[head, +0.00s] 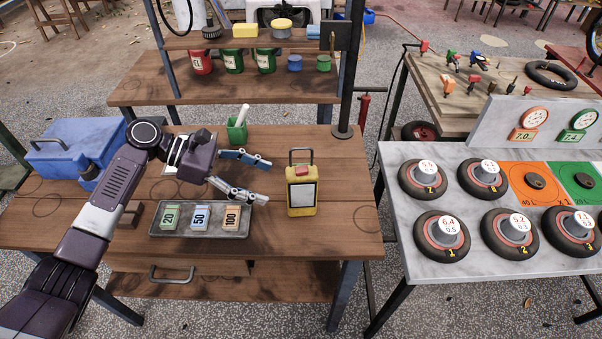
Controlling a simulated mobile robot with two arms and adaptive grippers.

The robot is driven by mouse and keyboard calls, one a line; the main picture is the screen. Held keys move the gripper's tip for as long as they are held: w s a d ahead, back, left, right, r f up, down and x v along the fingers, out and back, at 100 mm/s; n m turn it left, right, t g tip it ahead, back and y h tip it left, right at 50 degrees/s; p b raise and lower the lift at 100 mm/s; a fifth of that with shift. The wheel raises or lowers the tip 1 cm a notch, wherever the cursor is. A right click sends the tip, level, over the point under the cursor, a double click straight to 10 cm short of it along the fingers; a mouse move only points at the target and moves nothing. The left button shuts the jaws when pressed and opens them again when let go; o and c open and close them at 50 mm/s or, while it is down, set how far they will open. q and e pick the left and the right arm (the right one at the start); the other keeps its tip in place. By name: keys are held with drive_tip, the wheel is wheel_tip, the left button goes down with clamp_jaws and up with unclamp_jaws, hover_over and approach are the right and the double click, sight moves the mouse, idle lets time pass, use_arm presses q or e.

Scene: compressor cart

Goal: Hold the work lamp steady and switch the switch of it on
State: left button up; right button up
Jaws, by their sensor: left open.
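The work lamp (301,191) is yellow with a pale front panel, a dark handle on top and a red part on its top face, which may be the switch (302,171). It stands upright on the wooden workbench, right of the middle. My left gripper (262,181) is open and empty, just left of the lamp, with its fingers pointing right towards it. A gap shows between the fingertips and the lamp. My right gripper is not in view.
A grey tray (186,232) with cards marked 20, 50 and 100 lies in front of my left gripper. A green cup (237,131) stands behind it, and a blue toolbox (77,146) at left. A dark post (346,110) rises behind the lamp. Bench room right of the lamp is clear.

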sight(297, 194)
use_arm(q)
drive_tip(key=shift+s+d+f+b, duration=0.15)
drive_tip(key=shift+s+d+b, duration=0.05)
drive_tip(key=shift+d+b, duration=0.15)
drive_tip(key=b+x, duration=0.4)
drive_tip(key=shift+s+d+f+b, duration=0.15)
drive_tip(key=shift+f+b, duration=0.15)
drive_tip(key=d+p, duration=0.1)
drive_tip(key=d, duration=0.1)
drive_tip(key=shift+d+f+p, duration=0.2)
drive_tip(key=shift+d+p, duration=0.1)
drive_tip(key=shift+d, duration=0.1)
drive_tip(key=shift+d+f, duration=0.2)
drive_tip(key=shift+d, duration=0.1)
drive_tip(key=shift+d+f, duration=0.15)
drive_tip(key=shift+d, duration=0.05)
drive_tip(key=shift+d+f, duration=0.15)
drive_tip(key=shift+f, duration=0.05)
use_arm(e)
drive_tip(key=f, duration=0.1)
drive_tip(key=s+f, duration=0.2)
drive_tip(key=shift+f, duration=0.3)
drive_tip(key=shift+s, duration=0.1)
use_arm(q)
drive_tip(key=shift+c, duration=0.6)
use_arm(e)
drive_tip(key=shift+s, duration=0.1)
